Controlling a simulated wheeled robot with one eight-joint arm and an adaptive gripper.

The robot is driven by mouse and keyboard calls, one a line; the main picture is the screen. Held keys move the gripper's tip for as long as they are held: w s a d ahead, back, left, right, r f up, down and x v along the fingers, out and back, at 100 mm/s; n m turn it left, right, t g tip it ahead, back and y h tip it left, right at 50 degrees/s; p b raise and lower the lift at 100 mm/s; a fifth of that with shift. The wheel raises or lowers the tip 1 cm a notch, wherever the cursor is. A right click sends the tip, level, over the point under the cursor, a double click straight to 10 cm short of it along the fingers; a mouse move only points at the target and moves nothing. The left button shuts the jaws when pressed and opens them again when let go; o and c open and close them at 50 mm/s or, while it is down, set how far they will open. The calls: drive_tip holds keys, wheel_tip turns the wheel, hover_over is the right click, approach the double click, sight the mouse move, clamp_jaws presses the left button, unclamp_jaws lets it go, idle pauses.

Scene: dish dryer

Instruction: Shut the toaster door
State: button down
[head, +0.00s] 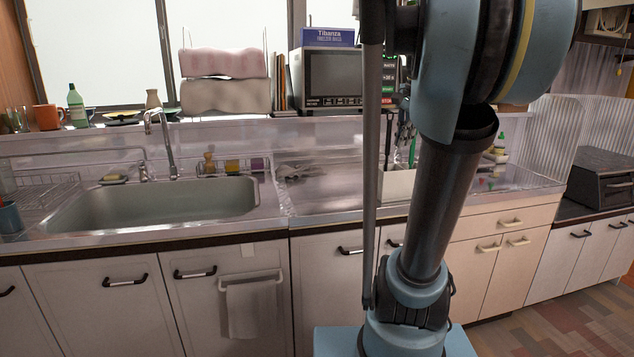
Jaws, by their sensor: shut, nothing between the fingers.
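A dark box-shaped appliance (600,182), which looks like the toaster, stands on the lower counter at the far right of the head view. The right edge of the picture cuts it off. A pale handle (620,185) shows on its front. I cannot tell how far its door is open. My arm rises through the middle of the view and leaves at the top. My gripper is not in view.
A silver oven-like box (335,78) with a blue box (328,37) on it stands on the back shelf. A sink (155,205) is at the left. White cabinets (335,290) run along the front. Tiled floor (560,325) is free at the lower right.

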drive_tip(key=s+a+f+n, duration=0.2)
drive_tip(key=s+f+n, duration=0.1)
drive_tip(key=s+f, duration=0.2)
drive_tip(key=s+a+f+n, duration=0.2)
drive_tip(key=s+f, duration=0.3)
drive_tip(key=f, duration=0.3)
drive_tip(key=shift+a+n, duration=0.4)
drive_tip(key=shift+n, duration=0.3)
drive_tip(key=c, duration=2.2)
unclamp_jaws()
drive_tip(key=s+f+n, duration=0.2)
drive_tip(key=s+f, duration=0.1)
drive_tip(key=f, duration=0.2)
drive_tip(key=s+a+f+n, duration=0.1)
drive_tip(key=s+f+n, duration=0.1)
drive_tip(key=s+f, duration=0.2)
drive_tip(key=s+a+f+n, duration=0.1)
drive_tip(key=s+f+n, duration=0.1)
drive_tip(key=f, duration=0.4)
drive_tip(key=shift+s+g+h, duration=0.3)
drive_tip(key=shift+s+h, duration=0.1)
drive_tip(key=shift+s, duration=0.25)
drive_tip(key=o, duration=0.3)
drive_tip(key=shift+s+f+n, duration=0.15)
drive_tip(key=shift+f+n, duration=0.15)
